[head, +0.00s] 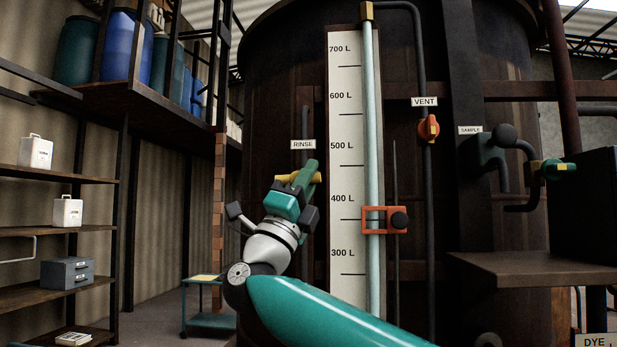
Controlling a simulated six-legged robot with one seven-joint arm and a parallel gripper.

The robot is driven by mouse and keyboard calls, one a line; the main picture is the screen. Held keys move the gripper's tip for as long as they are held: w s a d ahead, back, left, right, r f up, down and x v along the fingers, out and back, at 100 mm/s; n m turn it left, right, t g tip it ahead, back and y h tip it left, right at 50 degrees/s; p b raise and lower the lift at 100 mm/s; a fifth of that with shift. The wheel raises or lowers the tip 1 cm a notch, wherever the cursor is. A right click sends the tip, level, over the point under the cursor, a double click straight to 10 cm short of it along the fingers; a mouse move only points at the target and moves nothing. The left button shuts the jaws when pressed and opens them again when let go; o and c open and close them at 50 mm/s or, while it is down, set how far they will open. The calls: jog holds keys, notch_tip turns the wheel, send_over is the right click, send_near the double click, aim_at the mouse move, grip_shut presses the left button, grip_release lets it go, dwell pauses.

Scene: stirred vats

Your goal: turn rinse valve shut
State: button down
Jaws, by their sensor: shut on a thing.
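The rinse valve (309,172) is in the head view, just below the white RINSE label (303,145) on the dark vat. It shows a green, slightly tilted part and a yellow bar running roughly level across it. My gripper (296,186) reaches up to the valve from the lower left and is shut on it. The dark jaws and the teal gripper body cover the valve's lower left side, so the exact grip on it is hidden.
Right of the valve stand a white litre scale (342,200) and a pale sight tube (371,150) with an orange bracket (376,220). Farther right are an orange vent valve (429,128) and a sample tap (490,152). Shelves (60,180) stand at left.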

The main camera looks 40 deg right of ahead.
jog(key=shift+m+g, duration=1)
jog(key=c, duration=1.3)
grip_release()
jog(key=shift+c, duration=0.2)
jog(key=shift+f, duration=0.1)
jog(key=v, duration=1.3)
jog(key=shift+a, duration=0.45)
jog(key=shift+f, duration=0.1)
